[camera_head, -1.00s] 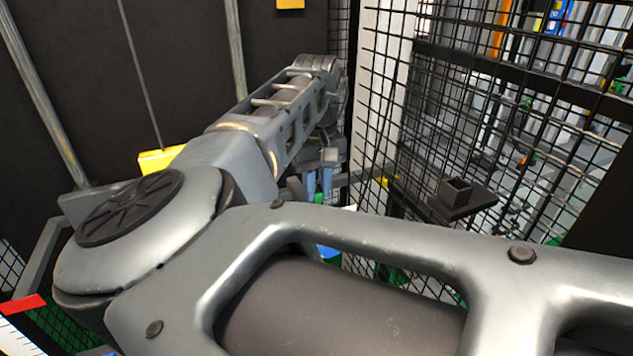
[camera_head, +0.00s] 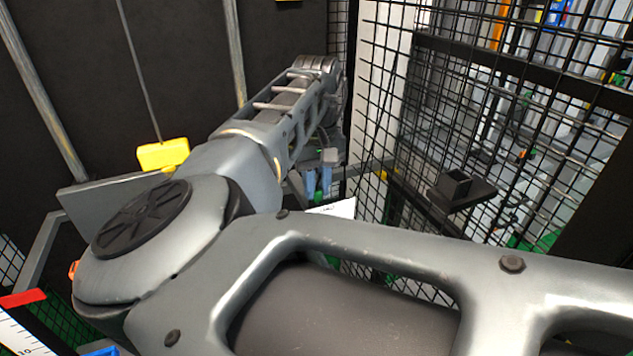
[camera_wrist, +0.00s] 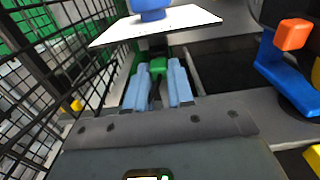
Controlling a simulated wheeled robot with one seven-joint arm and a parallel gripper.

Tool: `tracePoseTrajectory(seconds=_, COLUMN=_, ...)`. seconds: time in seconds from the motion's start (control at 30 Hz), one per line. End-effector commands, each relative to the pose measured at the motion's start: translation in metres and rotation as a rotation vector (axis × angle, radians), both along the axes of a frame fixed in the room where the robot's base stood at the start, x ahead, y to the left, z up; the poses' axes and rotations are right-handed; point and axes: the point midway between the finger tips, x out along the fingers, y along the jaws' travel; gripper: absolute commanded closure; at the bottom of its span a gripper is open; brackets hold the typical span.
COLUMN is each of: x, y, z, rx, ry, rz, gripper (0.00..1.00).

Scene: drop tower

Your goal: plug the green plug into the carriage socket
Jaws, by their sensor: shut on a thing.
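My gripper (camera_wrist: 158,84) shows in the wrist view with its two blue fingers shut on the green plug (camera_wrist: 153,69). Only a green part of the plug shows, between and just beyond the fingertips. I cannot pick out the carriage socket for certain in either view.
A white plate (camera_wrist: 120,34) with a blue cylinder (camera_wrist: 152,9) lies beyond the fingertips. An orange-tipped blue part (camera_wrist: 288,75) stands at right. Black wire mesh (camera_head: 545,120) runs along the right, with a black box (camera_head: 455,185) on a bracket. A yellow block (camera_head: 163,154) hangs at left.

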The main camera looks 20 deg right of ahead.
Motion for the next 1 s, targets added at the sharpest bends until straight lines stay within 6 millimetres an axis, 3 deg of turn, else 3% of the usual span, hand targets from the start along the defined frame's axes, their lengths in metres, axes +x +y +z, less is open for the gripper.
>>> tracePoseTrajectory(seconds=0.13, x=0.000, y=0.000, z=-0.001, rx=-0.001, ry=0.001, rz=0.001, gripper=0.98)
tracePoseTrajectory(seconds=0.17, x=0.000, y=0.000, z=-0.002, rx=-0.001, ry=0.000, rz=0.000, gripper=0.76)
tracePoseTrajectory(seconds=0.47, x=0.000, y=0.000, z=-0.002, rx=0.000, ry=0.000, rz=0.000, gripper=0.48)
tracePoseTrajectory(seconds=0.77, x=0.000, y=0.000, z=0.002, rx=-0.001, ry=-0.001, rz=0.000, gripper=0.48)
tracePoseTrajectory(seconds=1.0, x=0.001, y=-0.001, z=0.035, rx=-0.002, ry=-0.002, rz=-0.001, gripper=0.48)
